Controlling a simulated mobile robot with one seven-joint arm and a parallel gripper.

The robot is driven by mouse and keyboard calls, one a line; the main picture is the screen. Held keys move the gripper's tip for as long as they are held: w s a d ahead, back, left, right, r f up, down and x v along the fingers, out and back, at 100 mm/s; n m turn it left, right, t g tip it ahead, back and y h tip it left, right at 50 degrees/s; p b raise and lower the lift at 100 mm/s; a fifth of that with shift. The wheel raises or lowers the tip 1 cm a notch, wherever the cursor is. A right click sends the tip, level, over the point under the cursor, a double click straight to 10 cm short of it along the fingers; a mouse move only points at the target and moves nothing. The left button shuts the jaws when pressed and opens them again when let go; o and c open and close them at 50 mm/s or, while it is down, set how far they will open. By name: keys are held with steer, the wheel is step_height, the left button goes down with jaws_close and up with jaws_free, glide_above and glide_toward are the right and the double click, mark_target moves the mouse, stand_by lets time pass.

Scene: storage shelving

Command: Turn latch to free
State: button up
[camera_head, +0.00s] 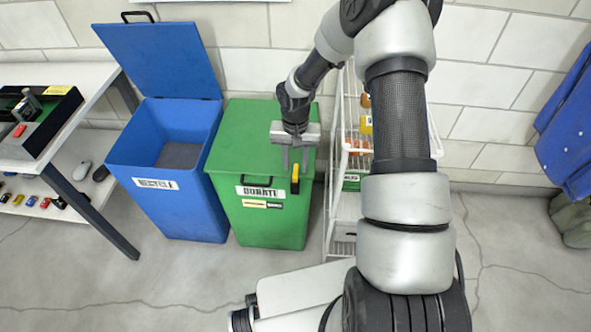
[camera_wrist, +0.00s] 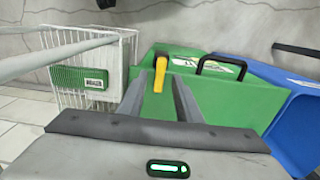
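The latch is a yellow handle (camera_head: 295,178) on the front upper edge of the closed green bin (camera_head: 262,215), beside a black handle (camera_head: 261,181). In the wrist view the yellow latch (camera_wrist: 160,73) appears upright, between and beyond the fingertips. My gripper (camera_head: 291,160) is above the green bin's lid, close to the latch. Its two fingers are spread apart in the wrist view (camera_wrist: 157,92), with nothing held between them. I cannot tell whether a finger touches the latch.
A blue bin (camera_head: 160,200) with its lid raised stands to the left. A white wire rack (camera_head: 343,205) stands close on the green bin's right. A table (camera_head: 60,150) is at far left. Floor in front of the bins is clear.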

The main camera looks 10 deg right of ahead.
mark_target(296, 173)
steer(key=shift+f, duration=1.1)
jaws_close()
